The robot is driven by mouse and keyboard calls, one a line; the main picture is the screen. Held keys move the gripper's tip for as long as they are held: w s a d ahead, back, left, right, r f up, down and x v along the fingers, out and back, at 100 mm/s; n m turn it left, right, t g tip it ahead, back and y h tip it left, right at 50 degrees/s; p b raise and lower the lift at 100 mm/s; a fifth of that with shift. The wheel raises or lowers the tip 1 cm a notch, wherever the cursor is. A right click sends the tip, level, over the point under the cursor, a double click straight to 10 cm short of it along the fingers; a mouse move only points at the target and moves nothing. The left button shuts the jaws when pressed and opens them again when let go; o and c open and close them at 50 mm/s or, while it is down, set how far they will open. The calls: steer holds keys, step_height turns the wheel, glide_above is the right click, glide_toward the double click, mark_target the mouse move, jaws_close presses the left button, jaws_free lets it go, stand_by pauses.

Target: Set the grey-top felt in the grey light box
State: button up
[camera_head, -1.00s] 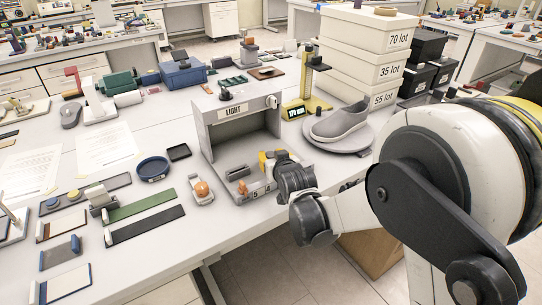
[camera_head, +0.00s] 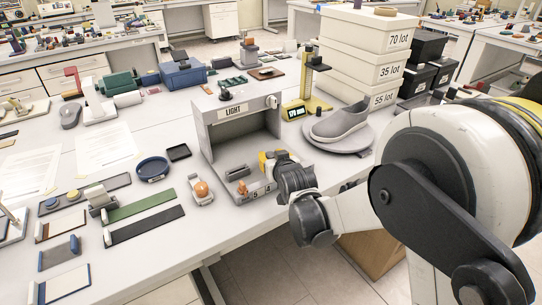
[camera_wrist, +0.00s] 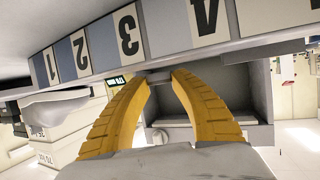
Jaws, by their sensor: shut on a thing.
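The grey light box (camera_head: 203,143), labelled LIGHT, stands open at the front in the middle of the bench. My yellow-fingered gripper (camera_head: 265,163) is at the right side of its opening, low down. In the wrist view, which is upside down, my fingers (camera_wrist: 160,75) close on a small grey piece (camera_wrist: 158,77), mostly hidden; it appears to be the grey-top felt. The numbered strip (camera_wrist: 126,33) lies close beyond the fingertips. The light box (camera_wrist: 215,92) shows behind the fingers there. I cannot tell whether the held piece touches anything.
A grey block (camera_head: 237,173) and a small orange-topped piece (camera_head: 243,187) sit at the box front. A grey shoe (camera_head: 340,122) on a round stand and a yellow gauge (camera_head: 310,90) are to the right. An orange-knobbed item (camera_head: 201,190) lies left.

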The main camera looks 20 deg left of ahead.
steer(key=shift+f+b, duration=0.9)
steer(key=shift+f, duration=0.15)
steer(key=o, duration=0.8)
steer(key=shift+r, duration=0.1)
steer(key=v, duration=1.2)
